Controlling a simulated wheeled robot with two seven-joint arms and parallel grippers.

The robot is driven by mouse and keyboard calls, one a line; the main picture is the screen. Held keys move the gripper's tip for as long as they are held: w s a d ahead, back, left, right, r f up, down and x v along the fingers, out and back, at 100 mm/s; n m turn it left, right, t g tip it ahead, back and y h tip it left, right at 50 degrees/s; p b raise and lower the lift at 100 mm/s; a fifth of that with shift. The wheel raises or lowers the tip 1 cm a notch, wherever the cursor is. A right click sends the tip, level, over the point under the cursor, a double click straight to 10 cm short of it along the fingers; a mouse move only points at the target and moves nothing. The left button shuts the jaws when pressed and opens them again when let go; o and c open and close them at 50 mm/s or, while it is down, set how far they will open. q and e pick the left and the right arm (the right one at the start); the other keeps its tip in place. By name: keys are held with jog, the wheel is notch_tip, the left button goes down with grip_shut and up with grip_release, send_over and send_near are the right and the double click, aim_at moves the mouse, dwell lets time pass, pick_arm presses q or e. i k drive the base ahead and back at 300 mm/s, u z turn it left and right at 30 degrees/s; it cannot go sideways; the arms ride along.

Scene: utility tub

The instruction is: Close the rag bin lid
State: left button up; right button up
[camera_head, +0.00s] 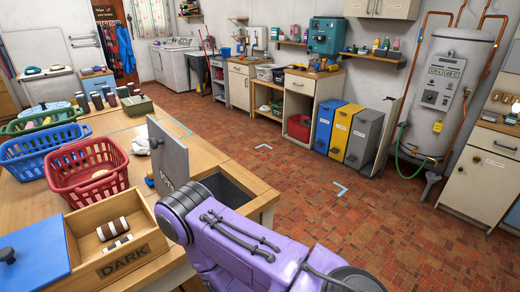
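The rag bin is set into the wooden worktop, left of centre. Its grey lid (169,153) stands open, raised upright, with lettering partly visible near its lower edge. The bin's dark opening (228,190) shows to the right of the lid, partly covered by a purple arm of mine that comes in from the bottom. The arm's dark rounded joint is in front of the lid's lower part. I see no fingertips of either gripper.
A red basket (88,181), a blue basket (24,160) and a wooden DARK drawer (124,267) with rolls are left of the lid. A white cloth (140,146) lies near it. The tiled floor to the right is open.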

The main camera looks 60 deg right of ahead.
aim_at(170, 157)
jog(key=z, duration=1.1)
jog(key=i, duration=0.5)
jog(key=u, duration=0.05)
jog(key=k, duration=0.5)
